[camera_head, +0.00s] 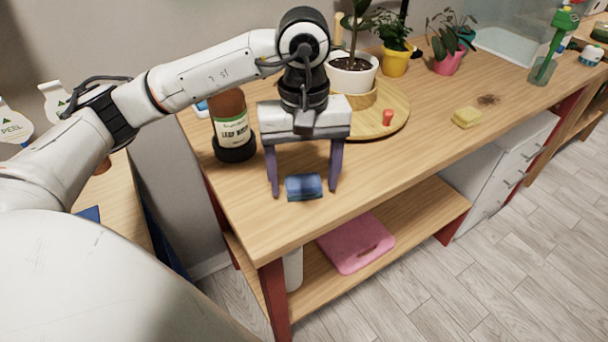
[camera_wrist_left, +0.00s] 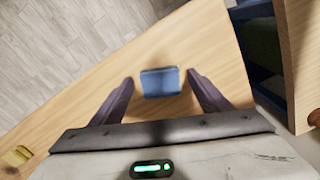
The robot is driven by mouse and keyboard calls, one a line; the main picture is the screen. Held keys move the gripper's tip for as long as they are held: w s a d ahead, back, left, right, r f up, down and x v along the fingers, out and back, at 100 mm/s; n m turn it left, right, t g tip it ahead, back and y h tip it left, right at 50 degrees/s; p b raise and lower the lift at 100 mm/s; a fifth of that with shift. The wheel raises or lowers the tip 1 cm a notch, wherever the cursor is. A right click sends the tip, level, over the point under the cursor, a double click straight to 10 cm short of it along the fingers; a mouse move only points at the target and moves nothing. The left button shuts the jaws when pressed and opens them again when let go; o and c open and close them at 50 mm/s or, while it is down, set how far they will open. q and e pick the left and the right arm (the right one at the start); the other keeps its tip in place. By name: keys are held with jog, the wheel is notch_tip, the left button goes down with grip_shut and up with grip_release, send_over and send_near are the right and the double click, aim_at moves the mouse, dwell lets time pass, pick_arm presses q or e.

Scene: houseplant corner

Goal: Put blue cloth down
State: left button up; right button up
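The blue cloth (camera_head: 304,187) is a small folded pad lying on the wooden table near its front left edge. In the left wrist view the cloth (camera_wrist_left: 160,82) lies between and a little beyond the fingertips. My left gripper (camera_head: 305,192) points down over the cloth with its two purple fingers wide apart, one on each side. Its fingers also show in the left wrist view (camera_wrist_left: 160,80), with a gap on both sides of the cloth. The cloth appears to rest on the tabletop. My right gripper is in neither view.
A brown bottle (camera_head: 230,122) stands in a dark holder just left of the gripper. Behind are a round wooden board (camera_head: 396,103) and a white plant pot (camera_head: 352,75). A yellow sponge (camera_head: 467,117) lies to the right; the table between is clear.

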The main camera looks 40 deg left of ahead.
aim_at(304, 184)
pick_arm(q)
jog(key=shift+r, duration=0.65)
notch_tip(304, 184, up, 11)
jog(key=p, duration=0.2)
dwell(0.4)
